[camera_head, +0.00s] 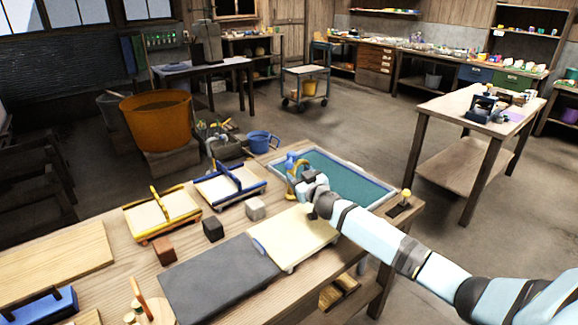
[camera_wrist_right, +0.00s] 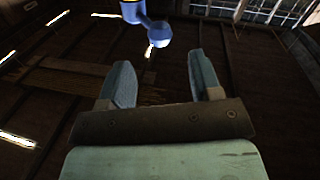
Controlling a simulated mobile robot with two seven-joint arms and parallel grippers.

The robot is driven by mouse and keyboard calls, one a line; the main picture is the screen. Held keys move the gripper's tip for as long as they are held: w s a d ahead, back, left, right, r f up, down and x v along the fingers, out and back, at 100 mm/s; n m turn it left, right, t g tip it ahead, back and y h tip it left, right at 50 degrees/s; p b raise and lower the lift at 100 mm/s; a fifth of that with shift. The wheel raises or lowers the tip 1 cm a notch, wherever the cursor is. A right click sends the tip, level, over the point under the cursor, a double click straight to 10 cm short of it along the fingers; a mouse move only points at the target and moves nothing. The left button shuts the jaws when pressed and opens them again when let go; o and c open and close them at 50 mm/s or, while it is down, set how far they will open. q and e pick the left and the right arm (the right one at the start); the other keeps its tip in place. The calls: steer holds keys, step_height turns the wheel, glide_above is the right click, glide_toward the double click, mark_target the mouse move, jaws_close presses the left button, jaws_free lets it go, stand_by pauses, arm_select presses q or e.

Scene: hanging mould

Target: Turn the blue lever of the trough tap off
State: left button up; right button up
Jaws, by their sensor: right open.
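The trough (camera_head: 352,188) is a pale-rimmed basin with a teal inside, set at the far right end of the workbench. Its brass tap (camera_head: 293,186) stands at the trough's left side, partly covered by my gripper. The tap's blue lever (camera_head: 291,161) shows at its top. My right gripper (camera_head: 306,178) is close beside the tap, its arm reaching in from the lower right. In the right wrist view the two fingers (camera_wrist_right: 162,66) are apart with nothing between them. The blue lever (camera_wrist_right: 158,33) with its rounded end lies just beyond the fingertips, apart from them. My left gripper is out of view.
Two wooden moulds stand on the bench, one yellow-framed (camera_head: 163,214) and one blue-framed (camera_head: 230,186). A grey felt sheet (camera_head: 218,281) and a cream board (camera_head: 292,238) lie near my arm. A blue jug (camera_head: 259,141) and an orange tub (camera_head: 156,119) are behind the bench.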

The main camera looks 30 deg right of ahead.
mark_target(291, 167)
steer(key=w, duration=0.7)
steer(key=shift+w+d, duration=0.1)
steer(key=shift+d, duration=0.3)
steer(key=shift+c, duration=0.2)
